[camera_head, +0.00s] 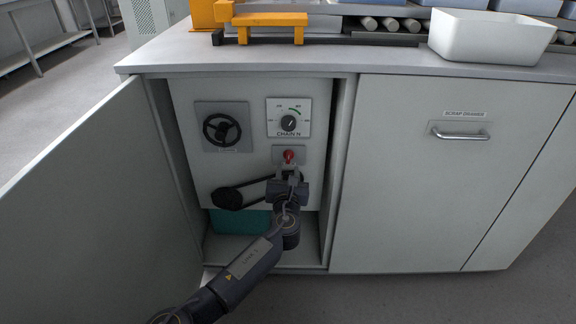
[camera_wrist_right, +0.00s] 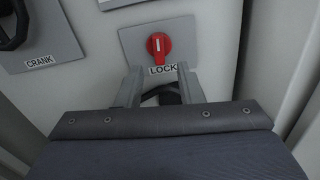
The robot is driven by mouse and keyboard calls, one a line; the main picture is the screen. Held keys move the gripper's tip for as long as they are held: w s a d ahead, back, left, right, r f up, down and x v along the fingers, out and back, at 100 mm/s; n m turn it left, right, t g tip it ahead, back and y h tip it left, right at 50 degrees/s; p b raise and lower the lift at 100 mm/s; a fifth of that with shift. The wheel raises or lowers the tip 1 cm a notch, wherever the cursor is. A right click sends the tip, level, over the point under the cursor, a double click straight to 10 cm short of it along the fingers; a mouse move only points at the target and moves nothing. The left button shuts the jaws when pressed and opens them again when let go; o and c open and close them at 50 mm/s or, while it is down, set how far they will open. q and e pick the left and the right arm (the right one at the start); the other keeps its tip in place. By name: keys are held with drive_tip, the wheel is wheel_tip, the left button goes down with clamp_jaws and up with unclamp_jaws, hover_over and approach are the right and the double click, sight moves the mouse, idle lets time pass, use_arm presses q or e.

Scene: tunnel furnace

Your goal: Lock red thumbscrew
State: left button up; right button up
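The red thumbscrew (camera_head: 289,156) sits on a small grey plate inside the open cabinet, below the CHAIN N dial. In the right wrist view the thumbscrew (camera_wrist_right: 158,46) has an upright white mark, and a LOCK label (camera_wrist_right: 163,71) is under it. My right gripper (camera_head: 291,173) is just below the thumbscrew in the head view. In the right wrist view its two fingers (camera_wrist_right: 159,72) are apart with nothing between them, their tips near the label and short of the knob. My left gripper is not in view.
A black crank wheel (camera_head: 221,129) is left of the dial (camera_head: 289,122). A belt and pulley (camera_head: 229,198) are below. The open cabinet door (camera_head: 85,195) stands at the left. The closed scrap drawer front (camera_head: 450,180) is at the right. A white bin (camera_head: 490,38) stands on the countertop.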

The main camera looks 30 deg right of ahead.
drive_tip(key=v, duration=0.4)
drive_tip(key=shift+s+a+p, duration=0.1)
drive_tip(key=shift+s+p, duration=0.1)
drive_tip(key=shift+p, duration=0.2)
